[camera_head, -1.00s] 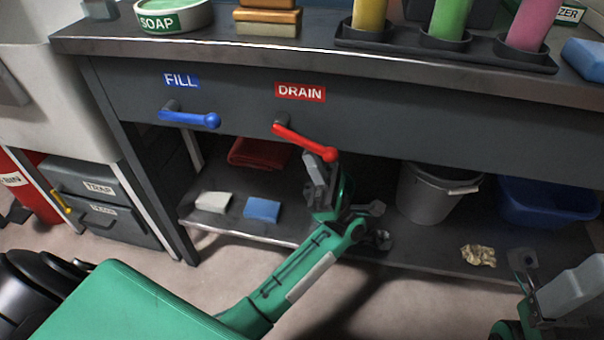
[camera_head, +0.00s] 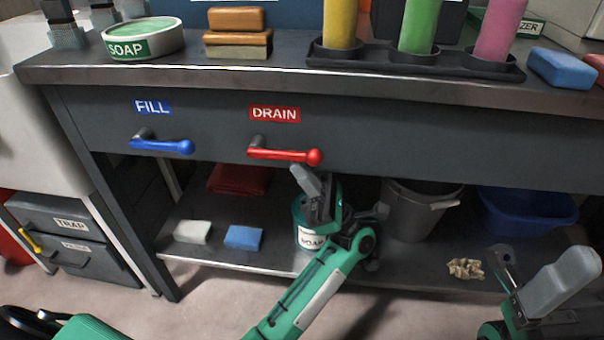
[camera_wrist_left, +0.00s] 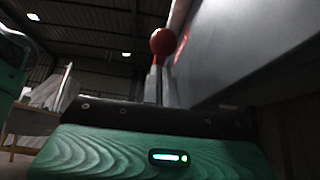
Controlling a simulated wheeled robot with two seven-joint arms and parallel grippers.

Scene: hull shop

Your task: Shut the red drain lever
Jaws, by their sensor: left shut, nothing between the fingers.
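The red drain lever (camera_head: 285,154) is on the grey bench front under the red DRAIN label (camera_head: 274,114). It lies almost level, sloping slightly down to its ball end at the right. My left gripper (camera_head: 305,176) is shut and empty, just under the lever near the ball end; I cannot tell if it touches. In the left wrist view the red ball (camera_wrist_left: 163,42) shows close above the fingers (camera_wrist_left: 160,85). My right gripper (camera_head: 535,280) is at the lower right, away from the lever; its finger gap is unclear.
A blue lever (camera_head: 165,145) under the FILL label is to the left. The lower shelf holds a grey bucket (camera_head: 405,215), a blue bin (camera_head: 525,215), a blue sponge (camera_head: 243,237) and a can (camera_head: 310,238) behind my left arm. The bench edge overhangs the levers.

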